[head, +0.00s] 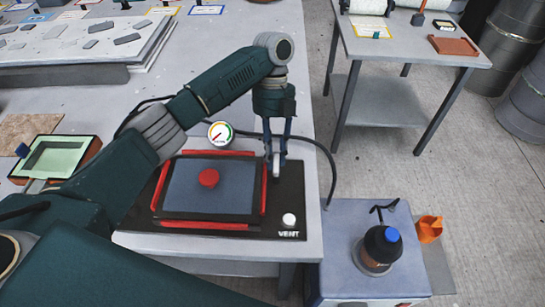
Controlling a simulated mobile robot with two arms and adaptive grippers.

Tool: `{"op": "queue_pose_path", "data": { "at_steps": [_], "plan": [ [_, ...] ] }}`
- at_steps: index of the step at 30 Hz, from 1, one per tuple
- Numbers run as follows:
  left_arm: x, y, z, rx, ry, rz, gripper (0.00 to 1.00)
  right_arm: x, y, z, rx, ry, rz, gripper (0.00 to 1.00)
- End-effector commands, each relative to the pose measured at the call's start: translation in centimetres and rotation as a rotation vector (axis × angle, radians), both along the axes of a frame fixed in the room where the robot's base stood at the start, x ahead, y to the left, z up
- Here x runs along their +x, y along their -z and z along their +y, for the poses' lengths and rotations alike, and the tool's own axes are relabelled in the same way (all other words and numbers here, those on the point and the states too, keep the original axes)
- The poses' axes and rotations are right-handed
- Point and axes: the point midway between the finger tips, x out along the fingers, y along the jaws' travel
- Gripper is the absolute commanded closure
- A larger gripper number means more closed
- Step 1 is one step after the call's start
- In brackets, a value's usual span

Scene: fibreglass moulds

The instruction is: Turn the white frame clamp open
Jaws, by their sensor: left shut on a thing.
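The white frame clamp (276,169) is a small pale upright piece on the black board (207,245), just right of the red frame (264,186). My left gripper (275,155) reaches down from above and is shut on it, one finger on each side. The fingers hide part of the clamp, and I cannot tell how far it is turned. My right gripper is not in view.
A round gauge (220,133) stands behind the frame, and a black hose curves past the gripper. A white knob (289,219) marked VENT is near the front right corner. A grey cabinet (340,285) carries a dark blue-capped bottle (379,249). Open floor lies to the right.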

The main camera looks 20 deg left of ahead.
Motion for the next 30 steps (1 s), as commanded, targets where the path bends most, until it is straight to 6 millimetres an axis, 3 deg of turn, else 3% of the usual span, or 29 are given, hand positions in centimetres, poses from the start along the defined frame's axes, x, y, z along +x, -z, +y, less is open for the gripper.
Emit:
{"op": "queue_pose_path", "data": {
  "at_steps": [20, 21, 23, 30],
  "plan": [
    [0.24, -0.28, -0.44, -0.009, 0.074, -0.008, 1.0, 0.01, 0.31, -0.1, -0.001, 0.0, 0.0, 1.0],
    [0.24, -0.28, -0.45, -0.01, 0.075, -0.008, 0.75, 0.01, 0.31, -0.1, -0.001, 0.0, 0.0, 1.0],
    [0.24, -0.27, -0.45, -0.009, 0.074, -0.008, 0.63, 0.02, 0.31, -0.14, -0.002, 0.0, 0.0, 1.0],
    [0.18, -0.13, -0.32, -0.005, 0.071, -0.006, 0.6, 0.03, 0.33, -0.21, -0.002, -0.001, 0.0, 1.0]
  ]
}}
